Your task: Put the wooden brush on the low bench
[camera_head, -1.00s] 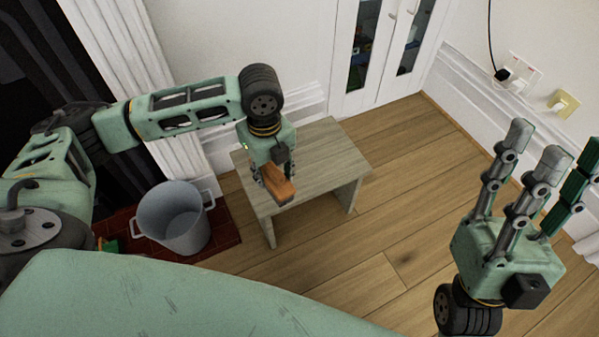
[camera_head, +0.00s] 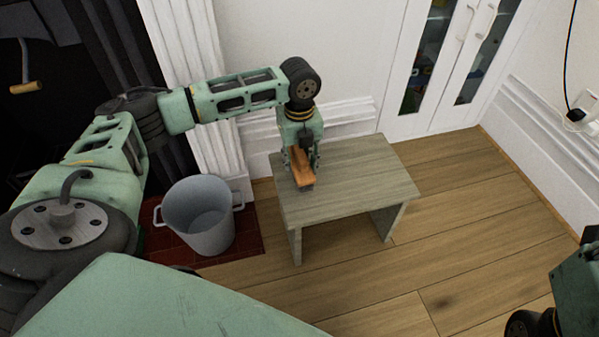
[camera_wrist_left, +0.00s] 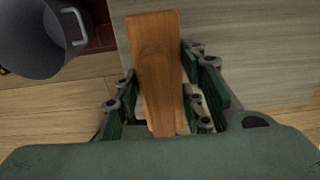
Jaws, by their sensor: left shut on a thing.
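The wooden brush (camera_head: 302,168) is orange-brown and held in my left gripper (camera_head: 303,163), which is shut on it. In the left wrist view the brush (camera_wrist_left: 160,75) lies between the green fingers. The low bench (camera_head: 350,185) has a grey-green wood top and stands in the middle of the head view. The brush is over the left part of the bench top; I cannot tell whether it touches. My right gripper shows only as a cut-off part at the lower right edge; its fingers are out of frame.
A grey metal bucket (camera_head: 200,215) stands on dark red tiles (camera_head: 247,246) left of the bench. A white wall with skirting and a white glass-door cabinet (camera_head: 440,70) is behind. The wooden floor (camera_head: 450,220) right of the bench is clear.

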